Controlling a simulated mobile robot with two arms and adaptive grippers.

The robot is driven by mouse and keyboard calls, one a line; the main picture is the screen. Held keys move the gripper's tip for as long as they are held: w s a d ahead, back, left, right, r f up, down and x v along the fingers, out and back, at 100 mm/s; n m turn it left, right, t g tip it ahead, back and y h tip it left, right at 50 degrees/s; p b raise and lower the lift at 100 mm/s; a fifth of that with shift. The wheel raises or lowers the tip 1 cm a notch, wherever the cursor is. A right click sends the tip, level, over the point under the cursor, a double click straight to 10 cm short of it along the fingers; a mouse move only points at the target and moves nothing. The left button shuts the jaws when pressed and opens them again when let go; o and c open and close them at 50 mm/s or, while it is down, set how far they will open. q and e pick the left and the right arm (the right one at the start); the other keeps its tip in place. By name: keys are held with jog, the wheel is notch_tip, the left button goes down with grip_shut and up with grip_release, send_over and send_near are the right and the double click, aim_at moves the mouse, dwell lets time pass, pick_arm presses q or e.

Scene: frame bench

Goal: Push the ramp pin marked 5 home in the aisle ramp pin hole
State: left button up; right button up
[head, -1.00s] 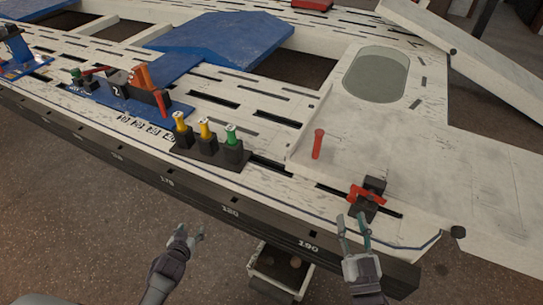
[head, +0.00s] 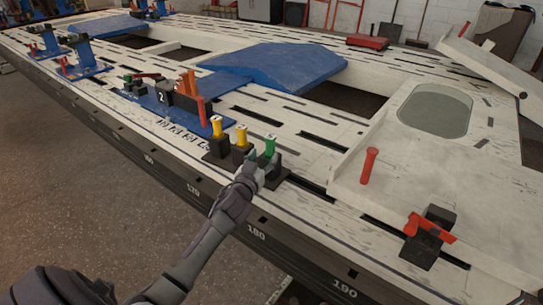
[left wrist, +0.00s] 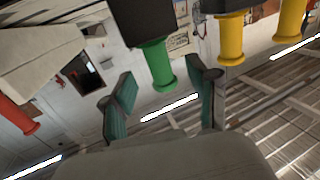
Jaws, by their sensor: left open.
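A red pin (head: 369,165) stands upright in the white ramp plate (head: 410,170), most of its length showing above it. A red pin, likely the same one, shows at the left of the left wrist view (left wrist: 20,115). No number 5 is readable on any pin. A green-topped pin (head: 270,147) and two yellow-topped pins (head: 239,138) stand in a black holder (head: 221,151). My left gripper (head: 258,173) is open at the near side of the green pin. In the left wrist view the green pin (left wrist: 157,65) reaches between its spread fingers (left wrist: 163,98). My right gripper is out of view.
A black clamp with a red handle (head: 428,238) stands at the bench's right front. Orange and red parts on a blue base (head: 180,100) stand left of the pins. A blue ramp piece (head: 268,66) lies behind. Slots and openings cut the white bench top.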

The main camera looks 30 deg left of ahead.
aim_at(269, 149)
pick_arm(q)
jog(key=b+x, duration=0.2)
jog(key=x, duration=0.3)
jog(key=shift+w+b, duration=0.4)
jog(key=shift+w, duration=0.05)
jog(key=shift+w+r, duration=0.1)
jog(key=shift+w, duration=0.1)
jog(key=shift+r, duration=0.1)
grip_shut()
